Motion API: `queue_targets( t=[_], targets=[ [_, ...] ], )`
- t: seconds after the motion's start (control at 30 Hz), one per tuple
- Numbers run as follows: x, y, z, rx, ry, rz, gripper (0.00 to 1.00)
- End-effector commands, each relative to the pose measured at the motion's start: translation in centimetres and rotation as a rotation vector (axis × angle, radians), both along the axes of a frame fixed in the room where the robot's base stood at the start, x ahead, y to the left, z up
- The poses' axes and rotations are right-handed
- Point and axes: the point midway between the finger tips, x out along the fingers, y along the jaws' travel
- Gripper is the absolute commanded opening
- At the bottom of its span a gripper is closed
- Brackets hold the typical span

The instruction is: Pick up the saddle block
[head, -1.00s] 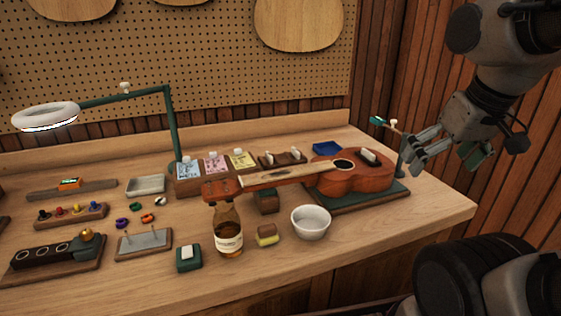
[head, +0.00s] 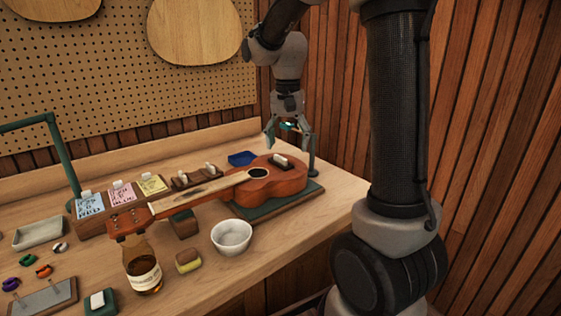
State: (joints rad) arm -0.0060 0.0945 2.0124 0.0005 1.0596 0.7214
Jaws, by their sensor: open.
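A small white block (head: 278,160) lies on a dark patch on the body of the brown ukulele (head: 262,184). Other small white blocks are in view: two in a wooden rack (head: 195,178) behind the neck, and one (head: 97,300) on a green pad at the front left. I cannot tell by looks alone which is the saddle block. My gripper (head: 288,140) points down with its fingers spread, empty, above the ukulele body and the white block on it.
The ukulele rests on a green-topped board (head: 290,202). A dark post (head: 312,160) stands close to the gripper's right. A white bowl (head: 231,237), a bottle (head: 143,268) and a sponge (head: 188,261) stand in front. A blue tray (head: 243,158) lies behind.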

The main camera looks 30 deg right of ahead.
Motion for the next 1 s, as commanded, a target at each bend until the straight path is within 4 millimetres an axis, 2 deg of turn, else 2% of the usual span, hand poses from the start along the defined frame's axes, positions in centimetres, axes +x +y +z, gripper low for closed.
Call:
queue_targets(
  t=[0.03, 0.13, 0.23, 0.4, 0.67, 0.9, 1.0],
  targets=[
    [1.7, 0.0, 0.0, -0.003, 0.001, -0.105, 0.75],
    [3.6, 0.0, 1.2, -0.004, -0.020, -0.312, 0.75],
    [4.2, 0.0, 2.3, -0.004, -0.035, -0.480, 0.75],
    [3.8, 0.0, 2.1, -0.009, -0.023, -0.645, 0.75],
    [3.8, 0.0, -0.7, -0.010, -0.021, -0.665, 0.75],
    [4.0, 0.2, -4.4, -0.011, -0.020, -0.663, 0.75],
    [4.1, 0.2, -5.3, -0.010, -0.022, -0.663, 0.75]
  ],
)
